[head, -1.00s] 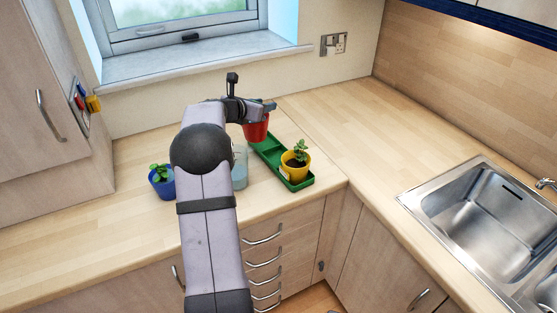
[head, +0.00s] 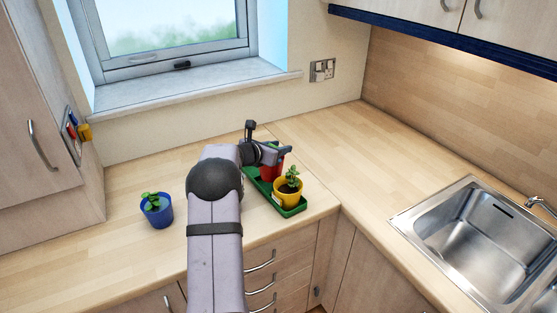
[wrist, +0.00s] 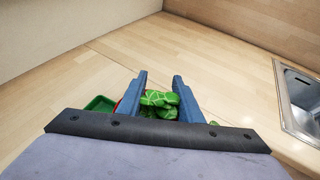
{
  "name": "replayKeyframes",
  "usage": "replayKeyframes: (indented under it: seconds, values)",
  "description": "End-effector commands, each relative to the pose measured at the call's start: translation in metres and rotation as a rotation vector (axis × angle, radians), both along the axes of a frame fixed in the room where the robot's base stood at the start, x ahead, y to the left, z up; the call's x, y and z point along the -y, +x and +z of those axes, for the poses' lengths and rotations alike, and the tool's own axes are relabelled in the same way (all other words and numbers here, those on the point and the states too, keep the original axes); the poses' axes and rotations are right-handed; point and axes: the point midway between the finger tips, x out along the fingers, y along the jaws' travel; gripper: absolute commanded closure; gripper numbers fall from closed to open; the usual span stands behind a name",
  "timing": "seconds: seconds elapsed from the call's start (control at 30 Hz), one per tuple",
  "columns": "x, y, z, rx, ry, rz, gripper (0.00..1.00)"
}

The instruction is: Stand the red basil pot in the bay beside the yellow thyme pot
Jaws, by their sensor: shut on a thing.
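The red basil pot (head: 271,171) is held by my gripper (head: 283,152), which is shut on it. The pot is at the green tray (head: 292,212), close behind the yellow thyme pot (head: 289,192); I cannot tell whether its base touches the tray floor. The yellow pot stands upright in the tray's near end. In the wrist view, green leaves (wrist: 160,101) show between the fingers, with a sliver of red rim (wrist: 117,104) at the left finger. A corner of the green tray (wrist: 99,104) shows there too. My arm hides part of the tray.
A blue pot with a plant (head: 157,213) stands on the worktop to the left of my arm. A steel sink (head: 465,240) is at the right. The worktop between tray and sink is clear. The wall and window sill (head: 190,88) are behind.

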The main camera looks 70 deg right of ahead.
Motion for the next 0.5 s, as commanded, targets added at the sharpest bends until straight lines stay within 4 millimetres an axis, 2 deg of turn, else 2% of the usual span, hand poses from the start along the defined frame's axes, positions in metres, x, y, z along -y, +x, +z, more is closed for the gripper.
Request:
replayKeyframes:
  seconds: [0.27, 0.5]
  values:
    - [0.001, 0.000, -0.007, -0.001, -0.003, 0.000, 1.00]
    - [0.000, 0.000, -0.032, -0.002, 0.000, 0.001, 1.00]
